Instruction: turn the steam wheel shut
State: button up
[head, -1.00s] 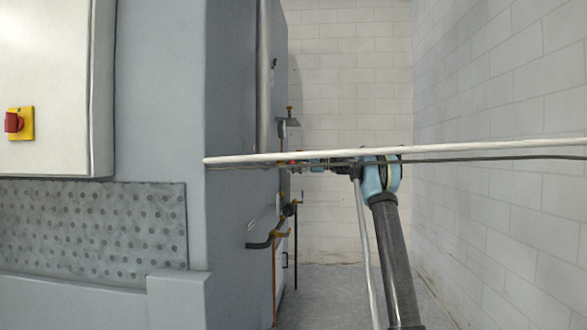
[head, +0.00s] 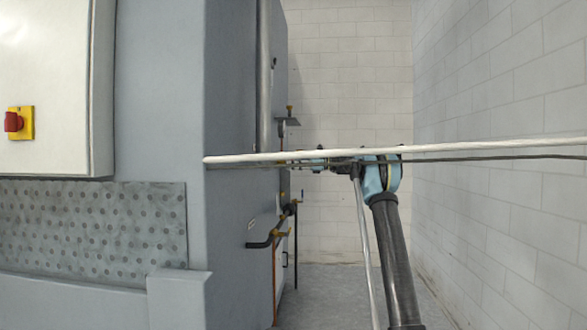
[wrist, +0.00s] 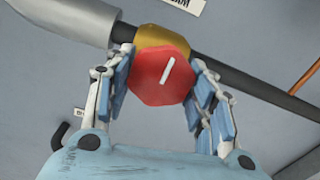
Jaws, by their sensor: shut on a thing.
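The red steam wheel (wrist: 150,82) shows in the middle of the wrist view, a faceted knob with one white stripe on its face. It sits on a yellow-brass body (wrist: 162,38) on a pipe. My gripper (wrist: 160,68) has a blue-padded finger on either side of the wheel and is shut on it. In the head view my gripper (head: 312,163) reaches to the side of the grey machine. The wheel cannot be made out there, with the white pipe running just above.
A dark pipe (wrist: 250,80) and a grey metal cylinder (wrist: 75,16) flank the valve. The white pipe (head: 450,147) and a thin dark line (head: 490,158) cross near my arm. A lower valve with a black bent pipe (head: 262,243) sits below. A block wall (head: 510,210) stands right.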

dwell(0.3)
jog(key=o, duration=1.1)
jog(key=shift+w, duration=0.1)
jog(key=shift+d, duration=0.1)
jog(key=d, duration=1.1)
jog(key=shift+s+d, duration=0.2)
jog(key=shift+d, duration=0.2)
